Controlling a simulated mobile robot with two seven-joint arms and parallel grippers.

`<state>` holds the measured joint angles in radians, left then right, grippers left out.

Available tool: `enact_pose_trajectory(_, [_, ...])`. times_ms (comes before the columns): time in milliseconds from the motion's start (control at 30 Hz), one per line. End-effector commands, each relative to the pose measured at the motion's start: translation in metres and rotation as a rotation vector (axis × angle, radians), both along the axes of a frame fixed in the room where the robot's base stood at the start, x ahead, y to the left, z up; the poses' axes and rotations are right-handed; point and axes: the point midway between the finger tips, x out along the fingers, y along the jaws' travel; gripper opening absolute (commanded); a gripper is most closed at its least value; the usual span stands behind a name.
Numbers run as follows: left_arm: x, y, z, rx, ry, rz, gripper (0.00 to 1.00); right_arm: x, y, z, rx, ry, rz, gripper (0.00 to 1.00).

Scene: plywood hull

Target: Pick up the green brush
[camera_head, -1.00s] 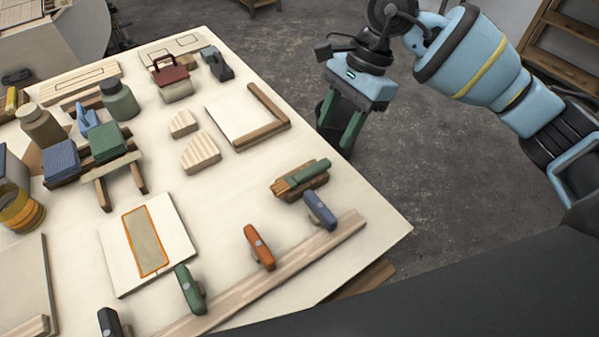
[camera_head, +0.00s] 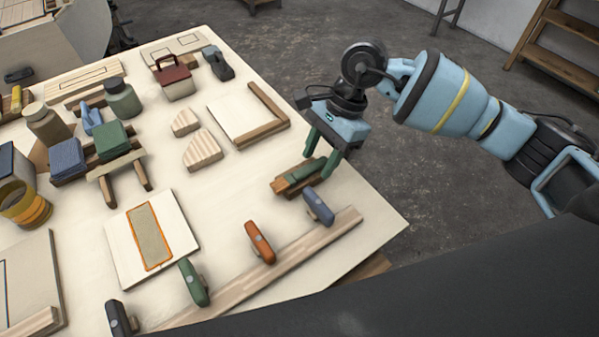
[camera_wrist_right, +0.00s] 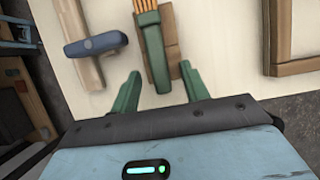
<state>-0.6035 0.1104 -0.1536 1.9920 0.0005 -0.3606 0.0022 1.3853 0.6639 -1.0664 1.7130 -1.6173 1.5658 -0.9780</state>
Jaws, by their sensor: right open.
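The green brush (camera_head: 303,173) lies on a small wooden rest (camera_head: 283,188) near the right edge of the table. In the right wrist view, the brush (camera_wrist_right: 155,52) shows its green handle pointing toward my gripper, with orange bristles (camera_wrist_right: 146,5) at the far end. My right gripper (camera_head: 320,161) is open and empty, with its green fingers close to the handle end. In the wrist view the handle end lies between the fingertips (camera_wrist_right: 160,73); contact cannot be told. My left gripper is out of view.
A wooden rail (camera_head: 285,268) with several clamp-like tools, one blue (camera_head: 318,206) and one orange (camera_head: 260,242), runs along the near edge. A wood-edged board (camera_head: 235,118) lies behind the brush. Bare tabletop (camera_head: 235,195) is left of the brush.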

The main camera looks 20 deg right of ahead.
Motion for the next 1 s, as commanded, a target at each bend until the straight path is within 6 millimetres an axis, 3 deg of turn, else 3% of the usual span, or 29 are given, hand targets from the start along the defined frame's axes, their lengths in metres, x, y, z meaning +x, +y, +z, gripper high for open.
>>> enact_pose_trajectory(67, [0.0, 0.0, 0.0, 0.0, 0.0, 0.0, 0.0, 0.0, 0.0, 0.0, 0.0, 0.001, 0.0, 0.45])
enact_pose_trajectory(400, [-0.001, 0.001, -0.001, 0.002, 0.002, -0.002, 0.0, 0.0, 0.0, 0.0, 0.0, 0.001, 0.0, 0.01])
enact_pose_trajectory(767, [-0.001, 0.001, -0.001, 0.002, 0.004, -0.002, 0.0, 0.0, 0.0, 0.002, 0.0, 0.0, 0.0, 0.0])
enact_pose_trajectory(1000, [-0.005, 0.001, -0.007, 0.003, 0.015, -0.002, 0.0, 0.001, 0.0, 0.022, 0.001, -0.002, 0.0, 0.0])
